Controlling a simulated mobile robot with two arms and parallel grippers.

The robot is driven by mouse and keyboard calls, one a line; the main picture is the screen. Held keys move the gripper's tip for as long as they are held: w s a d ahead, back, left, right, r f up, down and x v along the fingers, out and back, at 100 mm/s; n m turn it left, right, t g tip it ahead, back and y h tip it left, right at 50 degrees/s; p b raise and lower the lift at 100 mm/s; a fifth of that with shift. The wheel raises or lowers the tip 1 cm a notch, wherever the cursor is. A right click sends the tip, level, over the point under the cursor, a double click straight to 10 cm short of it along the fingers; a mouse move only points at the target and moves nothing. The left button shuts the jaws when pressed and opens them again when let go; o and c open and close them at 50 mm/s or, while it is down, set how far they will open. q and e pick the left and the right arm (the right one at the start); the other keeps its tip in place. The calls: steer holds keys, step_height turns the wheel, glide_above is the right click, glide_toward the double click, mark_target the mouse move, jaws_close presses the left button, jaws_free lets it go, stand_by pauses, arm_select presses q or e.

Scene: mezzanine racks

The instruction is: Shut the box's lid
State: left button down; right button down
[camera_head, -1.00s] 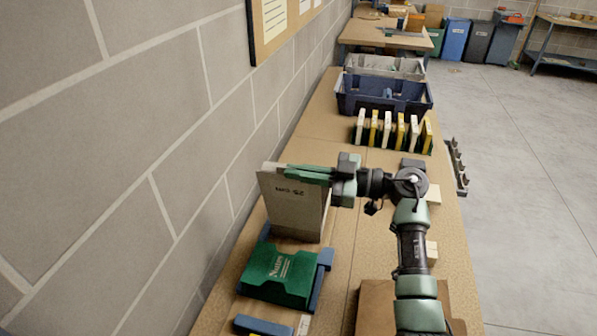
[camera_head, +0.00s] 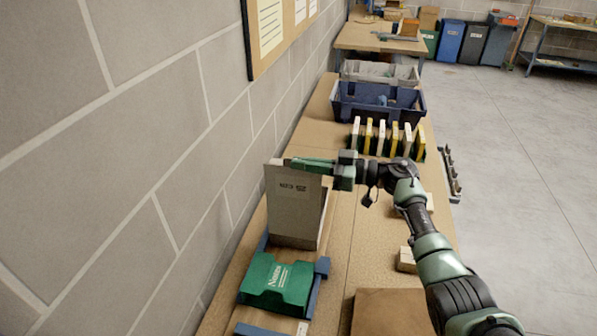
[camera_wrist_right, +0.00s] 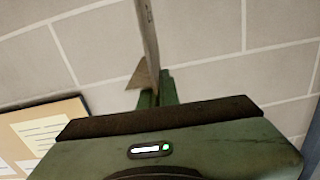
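The box's lid (camera_head: 291,212) is a grey-beige panel with upside-down dark lettering, standing raised and nearly upright by the wall in the head view. A narrow darker strip shows along its right edge; the box body behind it is mostly hidden. My right gripper (camera_head: 308,164) is at the lid's top edge, fingers pointing left. In the right wrist view its two green fingers (camera_wrist_right: 157,88) are close side by side, and the lid's thin edge (camera_wrist_right: 148,35) meets them at the tips. My left gripper is out of view.
A brown box (camera_head: 390,312) and a small wooden block (camera_head: 406,260) lie right.

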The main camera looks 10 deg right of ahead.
steer(key=w+d+f+m+b, duration=0.2)
steer(key=w+b, duration=0.6)
steer(key=b, duration=0.4)
steer(key=shift+d+m+b, duration=0.4)
steer(key=shift+d+m, duration=0.1)
steer(key=shift+m, duration=0.3)
steer(key=c, duration=1.6)
jaws_free()
steer(key=shift+c, duration=0.2)
steer(key=v, duration=0.8)
steer(key=shift+a, duration=0.1)
